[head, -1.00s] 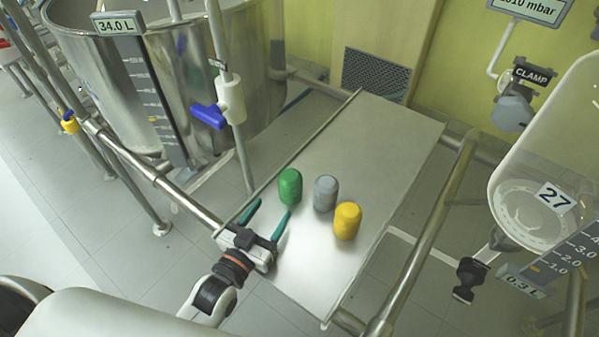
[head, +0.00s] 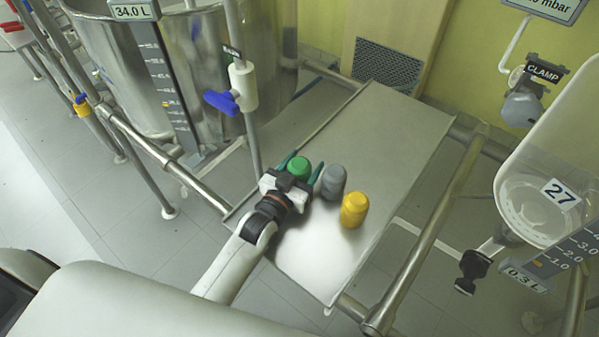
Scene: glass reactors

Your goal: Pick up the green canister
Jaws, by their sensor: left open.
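The green canister (head: 299,167) stands upright on a metal shelf (head: 392,135); its lower part is hidden behind my gripper. My left gripper (head: 301,168) is open, with one teal finger on each side of the green canister. I cannot tell whether the fingers touch it. My right gripper is out of view.
A grey canister (head: 333,182) stands close to the right finger, and a yellow canister (head: 354,210) is further right. A vertical pipe with a blue-handled valve (head: 221,102) rises left of the shelf. A glass vessel (head: 535,195) is at right. The back of the shelf is clear.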

